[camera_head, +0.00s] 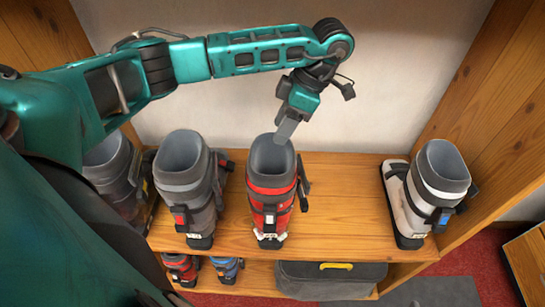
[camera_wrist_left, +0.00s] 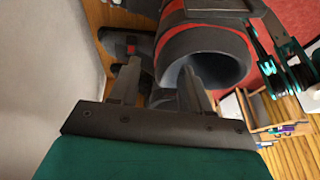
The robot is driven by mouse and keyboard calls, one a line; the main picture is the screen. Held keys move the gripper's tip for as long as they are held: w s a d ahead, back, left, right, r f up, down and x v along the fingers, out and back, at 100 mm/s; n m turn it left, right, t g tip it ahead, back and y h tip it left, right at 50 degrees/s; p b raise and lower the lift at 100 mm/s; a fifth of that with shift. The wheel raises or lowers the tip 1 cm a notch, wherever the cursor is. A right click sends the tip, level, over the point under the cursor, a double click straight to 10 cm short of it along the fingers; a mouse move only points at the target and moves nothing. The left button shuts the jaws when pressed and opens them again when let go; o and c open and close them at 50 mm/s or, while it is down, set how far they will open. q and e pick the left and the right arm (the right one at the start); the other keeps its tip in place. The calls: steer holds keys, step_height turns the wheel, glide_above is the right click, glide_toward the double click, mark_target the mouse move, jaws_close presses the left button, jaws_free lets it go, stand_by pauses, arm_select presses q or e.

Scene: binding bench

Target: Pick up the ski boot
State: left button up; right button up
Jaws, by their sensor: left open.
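A red and grey ski boot (camera_head: 271,190) stands upright on the wooden shelf, its grey cuff open at the top. My left gripper (camera_head: 287,130) reaches down from above to the rim of this cuff. In the left wrist view the open fingers (camera_wrist_left: 160,85) are at the rim of the red-banded boot (camera_wrist_left: 215,40). One finger overlaps the cuff opening and the other is outside it. The gap between them shows no firm grip. Whether either finger touches the boot is unclear. My right gripper is not seen.
Grey boots (camera_head: 187,185) and (camera_head: 108,170) stand to the left, and a white and grey boot (camera_head: 425,195) to the right. The shelf (camera_head: 345,200) between red and white boots is bare. Below are small boots and a dark case (camera_head: 325,283). A pale wall stands behind.

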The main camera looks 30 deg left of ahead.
arm_select(q)
steer(key=x, duration=0.5)
steer(key=shift+s, duration=0.1)
jaws_close()
stand_by(0.3)
steer(key=shift+d, duration=0.1)
stand_by(0.8)
